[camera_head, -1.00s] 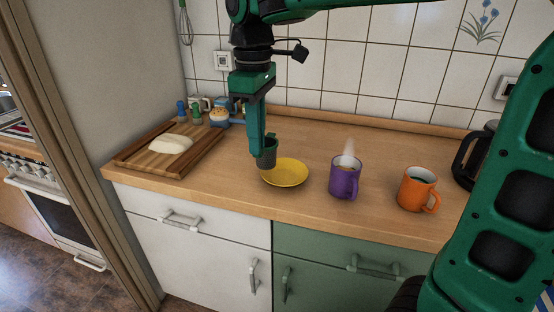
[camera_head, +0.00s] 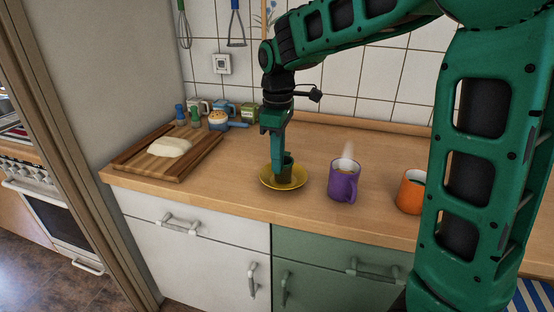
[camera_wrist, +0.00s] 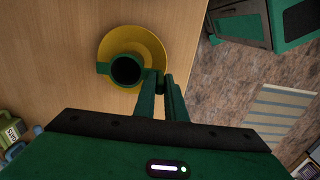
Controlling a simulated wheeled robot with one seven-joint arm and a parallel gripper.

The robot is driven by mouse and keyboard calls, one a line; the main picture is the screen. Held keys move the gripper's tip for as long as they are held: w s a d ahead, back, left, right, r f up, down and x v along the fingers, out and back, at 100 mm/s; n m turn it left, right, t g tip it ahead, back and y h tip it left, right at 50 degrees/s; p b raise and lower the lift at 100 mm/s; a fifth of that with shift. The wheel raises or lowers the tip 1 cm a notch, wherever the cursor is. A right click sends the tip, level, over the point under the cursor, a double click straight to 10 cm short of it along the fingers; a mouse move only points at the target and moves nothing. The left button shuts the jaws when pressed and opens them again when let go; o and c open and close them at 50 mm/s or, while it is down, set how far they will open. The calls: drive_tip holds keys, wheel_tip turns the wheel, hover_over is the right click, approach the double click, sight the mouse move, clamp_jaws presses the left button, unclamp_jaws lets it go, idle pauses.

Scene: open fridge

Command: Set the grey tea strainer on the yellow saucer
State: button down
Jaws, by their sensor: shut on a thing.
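The yellow saucer (camera_head: 270,181) lies on the counter near its front edge, and it also shows in the wrist view (camera_wrist: 150,44). My gripper (camera_head: 279,178) points down over the saucer and is shut on the strainer at one side. In the wrist view its fingertips (camera_wrist: 159,84) meet at the strainer's right tab.
A steaming purple mug (camera_head: 343,181) stands just right of the saucer, with an orange mug (camera_head: 408,194) partly hidden behind my arm. A cutting board (camera_head: 190,158) with dough lies at left. Small jars and cups stand at the back. The counter between board and saucer is clear.

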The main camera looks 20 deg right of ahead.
drive_tip(key=shift+f, duration=0.15)
drive_tip(key=c, duration=1.8)
unclamp_jaws()
wheel_tip(320, 180, up, 12)
drive_tip(key=shift+r, duration=0.1)
drive_tip(key=shift+s, duration=0.1)
